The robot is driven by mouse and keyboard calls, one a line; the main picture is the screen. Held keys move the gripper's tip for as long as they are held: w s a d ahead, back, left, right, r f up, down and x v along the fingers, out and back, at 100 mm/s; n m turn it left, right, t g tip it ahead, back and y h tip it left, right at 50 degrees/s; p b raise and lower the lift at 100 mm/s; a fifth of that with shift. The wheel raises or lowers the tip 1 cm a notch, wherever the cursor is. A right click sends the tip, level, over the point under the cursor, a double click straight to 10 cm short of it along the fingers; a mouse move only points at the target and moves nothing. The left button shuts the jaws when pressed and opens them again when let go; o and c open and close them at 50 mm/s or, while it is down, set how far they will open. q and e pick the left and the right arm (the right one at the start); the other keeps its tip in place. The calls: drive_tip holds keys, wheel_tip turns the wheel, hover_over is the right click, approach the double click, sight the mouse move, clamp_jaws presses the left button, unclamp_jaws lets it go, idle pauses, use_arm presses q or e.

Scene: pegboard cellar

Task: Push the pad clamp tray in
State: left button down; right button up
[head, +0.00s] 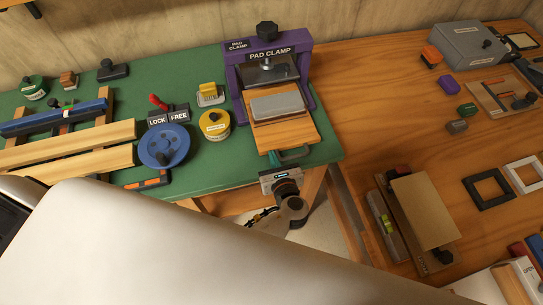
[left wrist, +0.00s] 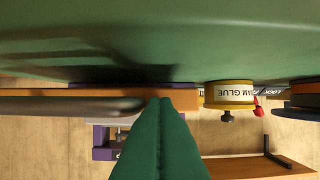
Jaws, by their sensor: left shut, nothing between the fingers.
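The purple pad clamp (head: 235,75) stands on the green bench top, with a black knob on top. Its wooden tray (head: 285,137) sticks out toward me and carries a grey block (head: 277,106). My left gripper (head: 294,155) is shut and empty, its green fingers at the tray's front edge by a dark handle. In the left wrist view, which is upside down, the shut fingers (left wrist: 160,140) overlap the tray's orange-brown edge (left wrist: 120,93). I cannot tell whether they touch it. My right gripper is not in view.
Left of the tray stand a yellow foam glue tin (head: 215,125), a blue handwheel (head: 168,146) and a red lever by LOCK/FREE labels (head: 169,116). A wooden bench (head: 360,120) lies to the right, bare near the clamp. My white arm link covers the lower left.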

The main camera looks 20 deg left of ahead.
sight(261, 121)
use_arm(q)
drive_tip(key=w+a, duration=0.2)
drive_tip(key=w, duration=0.1)
drive_tip(key=w+a, duration=0.3)
drive_tip(key=w, duration=0.1)
drive_tip(key=w+a, duration=0.2)
drive_tip(key=w, duration=0.1)
drive_tip(key=shift+w+a+f, duration=0.1)
drive_tip(key=shift+w+a, duration=0.05)
drive_tip(key=shift+w, duration=0.2)
drive_tip(key=shift+r, duration=0.3)
